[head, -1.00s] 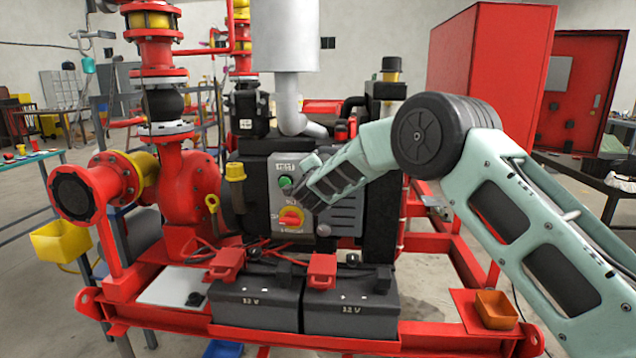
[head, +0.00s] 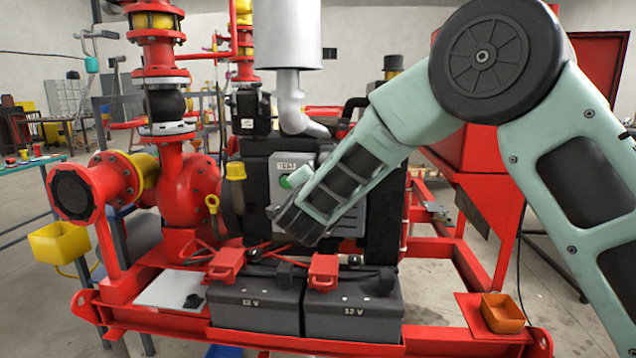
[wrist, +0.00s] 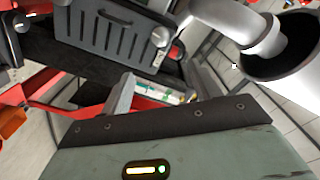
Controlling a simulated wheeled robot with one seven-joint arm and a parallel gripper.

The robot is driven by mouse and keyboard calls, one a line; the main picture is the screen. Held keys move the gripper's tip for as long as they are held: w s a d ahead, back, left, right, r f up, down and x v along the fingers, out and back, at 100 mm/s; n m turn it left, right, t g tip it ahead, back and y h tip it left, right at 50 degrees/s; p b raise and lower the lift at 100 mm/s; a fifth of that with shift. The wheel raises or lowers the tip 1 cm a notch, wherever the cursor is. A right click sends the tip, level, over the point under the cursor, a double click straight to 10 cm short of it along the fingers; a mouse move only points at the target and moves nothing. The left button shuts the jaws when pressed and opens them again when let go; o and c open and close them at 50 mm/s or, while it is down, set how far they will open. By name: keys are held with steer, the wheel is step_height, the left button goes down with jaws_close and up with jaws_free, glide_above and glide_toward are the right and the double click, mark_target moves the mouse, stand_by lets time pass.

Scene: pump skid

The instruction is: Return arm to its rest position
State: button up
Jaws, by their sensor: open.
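My pale green arm (head: 585,165) reaches in from the right in the head view, bent at a large dark round joint (head: 484,58). Its forearm slopes down left across the front of the grey control panel (head: 283,164). My gripper (head: 292,222) is at its lower end, in front of the panel and above the batteries; its fingertips are hard to make out there. It is open, with nothing seen in it. The wrist view shows its pale green housing with a lit indicator (wrist: 145,170) and one grey finger-like part (wrist: 121,98). The panel's red selector is hidden behind the arm.
A green button (head: 285,182) shows beside the forearm. Two black batteries (head: 352,312) stand below. A silver exhaust pipe (head: 288,98) rises behind, also large in the wrist view (wrist: 270,45). An orange tray (head: 502,313) sits at the right. Red pump piping (head: 185,190) is at left.

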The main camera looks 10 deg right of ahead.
steer(key=s+a+f+n+g+y, duration=0.1)
steer(key=s+a+n+g+y, duration=0.2)
steer(key=s+a+n+y, duration=0.45)
steer(key=s+a+f+n+g+y, duration=0.2)
steer(key=s+a+n+g, duration=0.1)
steer(key=s, duration=0.5)
steer(key=s+a+f+n+g+y, duration=0.2)
steer(key=s+a+f+n+g, duration=0.15)
steer(key=s, duration=0.35)
steer(key=s+d+f+n+g+h, duration=0.1)
steer(key=s+d, duration=0.3)
steer(key=s, duration=0.4)
steer(key=s+d+f+n+g+h, duration=0.2)
steer(key=s+d+f+n+g, duration=0.1)
steer(key=s, duration=0.5)
steer(key=s+d+f+n+g+h, duration=0.1)
steer(key=s+d+n+g+h, duration=0.1)
steer(key=s+d, duration=0.4)
steer(key=s+n+g, duration=0.1)
steer(key=s, duration=0.1)
steer(key=shift+s+d+f+n+g, duration=0.35)
steer(key=shift+s+f+n, duration=0.05)
steer(key=shift+w, duration=0.1)
